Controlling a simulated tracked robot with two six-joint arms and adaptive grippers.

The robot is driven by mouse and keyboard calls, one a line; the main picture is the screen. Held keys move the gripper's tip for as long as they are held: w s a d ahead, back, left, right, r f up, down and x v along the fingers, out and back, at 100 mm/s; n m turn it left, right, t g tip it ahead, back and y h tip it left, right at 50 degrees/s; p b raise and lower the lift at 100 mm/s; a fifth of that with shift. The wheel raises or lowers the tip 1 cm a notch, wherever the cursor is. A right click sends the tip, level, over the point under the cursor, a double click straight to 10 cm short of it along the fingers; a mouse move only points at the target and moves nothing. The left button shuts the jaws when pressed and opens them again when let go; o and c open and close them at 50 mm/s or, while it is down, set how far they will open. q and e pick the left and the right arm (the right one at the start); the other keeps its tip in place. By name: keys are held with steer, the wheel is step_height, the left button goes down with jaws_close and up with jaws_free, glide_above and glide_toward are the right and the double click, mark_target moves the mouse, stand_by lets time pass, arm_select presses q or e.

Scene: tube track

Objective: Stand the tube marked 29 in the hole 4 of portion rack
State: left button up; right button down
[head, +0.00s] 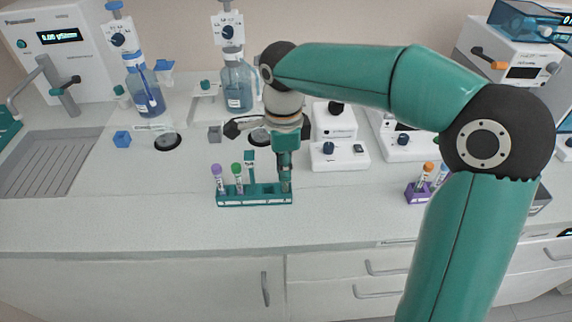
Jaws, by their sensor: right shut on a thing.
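A teal rack (255,200) stands on the bench in front, with a pale label strip along its front. A purple-capped tube (217,178) and a green-capped tube (237,178) stand upright in its left part. My right gripper (286,180) points straight down over the rack's right end and is shut on a tube, mostly hidden by the fingers. The number on the held tube and the hole numbers are too small to read. I cannot tell how deep the held tube sits. My left gripper is not in view.
A purple rack (417,193) with an orange-capped tube (427,170) stands to the right, near my right arm. Blue-liquid bottles (238,88) and small devices (338,152) stand behind. The bench front is clear.

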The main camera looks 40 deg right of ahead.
steer(key=shift+f, duration=0.2)
steer(key=shift+f+b, duration=0.45)
steer(key=shift+b, duration=0.05)
steer(key=c, duration=1.1)
jaws_free()
step_height(320, 180, up, 12)
steer(key=shift+f, duration=0.1)
